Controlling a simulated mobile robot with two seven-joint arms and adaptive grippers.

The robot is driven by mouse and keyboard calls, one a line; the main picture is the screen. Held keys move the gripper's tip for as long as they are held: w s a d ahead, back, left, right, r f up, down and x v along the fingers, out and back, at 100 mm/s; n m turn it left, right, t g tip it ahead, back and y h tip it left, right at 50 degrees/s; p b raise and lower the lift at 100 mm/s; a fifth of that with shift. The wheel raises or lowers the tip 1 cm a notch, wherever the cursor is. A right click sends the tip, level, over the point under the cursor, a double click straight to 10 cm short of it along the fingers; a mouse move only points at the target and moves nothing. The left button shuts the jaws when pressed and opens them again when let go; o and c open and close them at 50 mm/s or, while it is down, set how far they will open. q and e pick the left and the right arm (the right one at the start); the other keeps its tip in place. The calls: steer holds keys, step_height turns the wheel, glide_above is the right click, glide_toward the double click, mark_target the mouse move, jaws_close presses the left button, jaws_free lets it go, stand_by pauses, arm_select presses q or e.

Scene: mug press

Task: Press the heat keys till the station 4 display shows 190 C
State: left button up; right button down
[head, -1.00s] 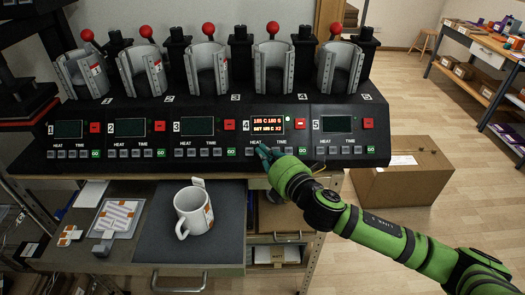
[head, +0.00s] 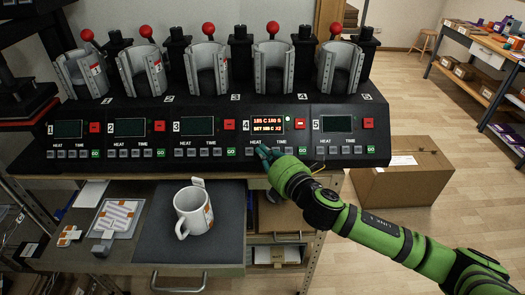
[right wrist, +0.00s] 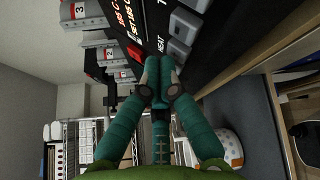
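The station 4 display (head: 268,121) is lit, with two lines of orange text on black. The top line looks like 185 C 180 S; the set value below is too small to read surely. My right gripper (head: 266,153) is at station 4's HEAT keys and partly hides them. In the right wrist view its fingertips (right wrist: 160,70) are together and empty, close to the grey keys (right wrist: 180,50) beside the word HEAT. I cannot tell whether they touch a key. My left gripper is not in view.
The displays of stations 1, 2, 3 and 5 (head: 337,124) are dark. A white mug (head: 191,211) stands on the dark mat (head: 160,245) below the press. A cardboard box (head: 400,185) is on the floor at the right. Red-knobbed levers stand behind the mug holders.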

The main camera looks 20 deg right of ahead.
steer(key=shift+w+f, duration=0.3)
stand_by(0.5)
steer(key=shift+s+r, duration=0.1)
steer(key=shift+s+a+r+p, duration=0.1)
steer(key=shift+s+r+p, duration=0.35)
steer(key=shift+s+p, duration=0.1)
steer(key=s+r+p, duration=0.1)
steer(key=p, duration=0.1)
steer(key=s+a+r+p, duration=0.1)
steer(key=s+r+p, duration=0.1)
steer(key=shift+s+r, duration=0.2)
steer(key=shift+r, duration=0.05)
stand_by(0.4)
stand_by(0.7)
